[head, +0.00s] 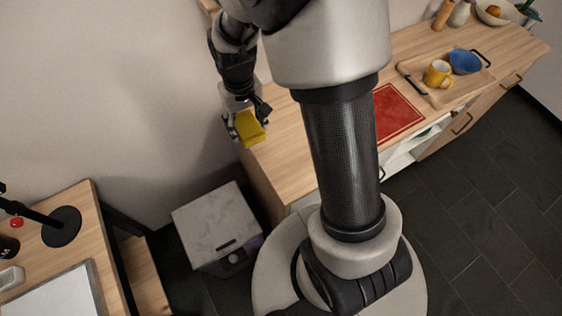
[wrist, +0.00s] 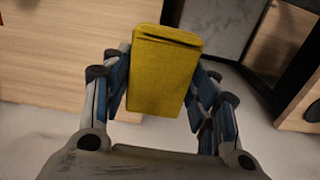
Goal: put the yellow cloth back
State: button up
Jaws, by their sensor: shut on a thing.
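The yellow cloth (head: 250,128) is a folded, block-like piece near the left end of the wooden counter. In the wrist view the yellow cloth (wrist: 163,72) stands between the fingers and hides part of what lies beyond. My gripper (head: 247,118) is shut on the cloth, with a finger at each side of it. In the wrist view my gripper (wrist: 163,88) shows its blue-padded fingers against the cloth's left and right edges. Whether the cloth touches the counter cannot be told.
The wooden counter (head: 285,150) holds a red mat (head: 397,111) and a wooden tray (head: 440,97) with a yellow mug (head: 437,74) and a blue bowl (head: 465,62). A grey-topped box (head: 215,225) stands on the floor left of the counter. A desk (head: 85,205) is at lower left.

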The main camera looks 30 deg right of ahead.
jog(key=s+d+r, duration=0.5)
jog(key=s+d, duration=0.1)
jog(key=d, duration=0.5)
jog(key=b, duration=0.5)
send_over(292, 159)
notch_tip(292, 159, down, 15)
jog(key=shift+r, duration=0.1)
jog(key=shift+w+f+b, duration=0.1)
jog(key=shift+f+b, duration=0.75)
jog(key=shift+f, duration=1.75)
jog(key=shift+f, duration=0.1)
jog(key=o, duration=1)
